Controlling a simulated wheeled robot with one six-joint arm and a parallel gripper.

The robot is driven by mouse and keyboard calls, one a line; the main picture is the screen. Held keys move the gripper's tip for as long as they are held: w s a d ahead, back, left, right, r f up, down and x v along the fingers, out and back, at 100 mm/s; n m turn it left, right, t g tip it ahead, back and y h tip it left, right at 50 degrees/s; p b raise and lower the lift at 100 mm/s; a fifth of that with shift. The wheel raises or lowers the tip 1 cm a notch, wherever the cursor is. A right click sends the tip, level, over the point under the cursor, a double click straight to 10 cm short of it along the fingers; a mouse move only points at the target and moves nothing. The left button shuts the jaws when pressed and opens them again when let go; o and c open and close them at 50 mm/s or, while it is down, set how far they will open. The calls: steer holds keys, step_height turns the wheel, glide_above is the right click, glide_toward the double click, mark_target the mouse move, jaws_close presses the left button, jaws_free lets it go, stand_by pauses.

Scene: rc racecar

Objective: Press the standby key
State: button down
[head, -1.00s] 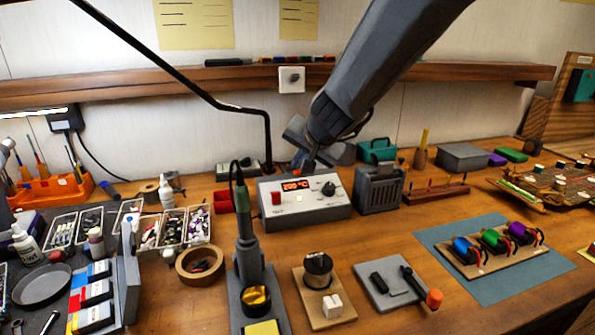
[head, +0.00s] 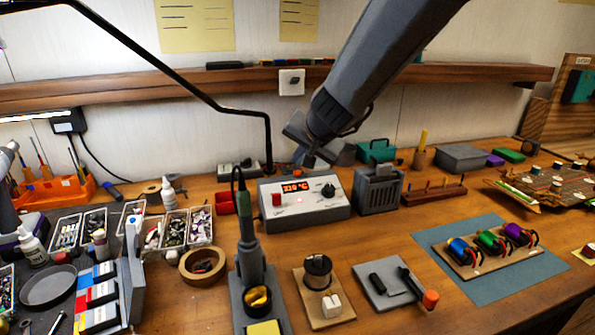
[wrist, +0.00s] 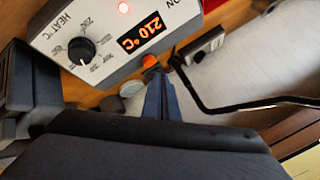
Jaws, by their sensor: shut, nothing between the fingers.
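The soldering station (head: 310,212) is a grey-white box in the middle of the bench. Its front has a red switch (head: 277,199), a lit display (head: 297,187) and a black dial (head: 328,190). A small glowing orange-red spot (head: 299,200) shows below the display; it also shows in the wrist view (wrist: 124,7). I cannot make out a label for a standby key. The wrist view's display (wrist: 142,37) reads 210 °C. My gripper (head: 303,165) is shut and empty at the station's top rear edge. In the wrist view its dark fingers (wrist: 163,80) point towards that edge, apart from the front panel.
A soldering iron in its stand (head: 252,270) is in front of the station. A grey slotted box (head: 379,190) stands close on the right. A black lamp arm (head: 190,88) crosses behind on the left. A tape roll (head: 203,265) lies front left.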

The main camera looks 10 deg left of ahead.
steer(key=shift+r, duration=0.1)
step_height(320, 180, up, 6)
steer(key=p, duration=0.6)
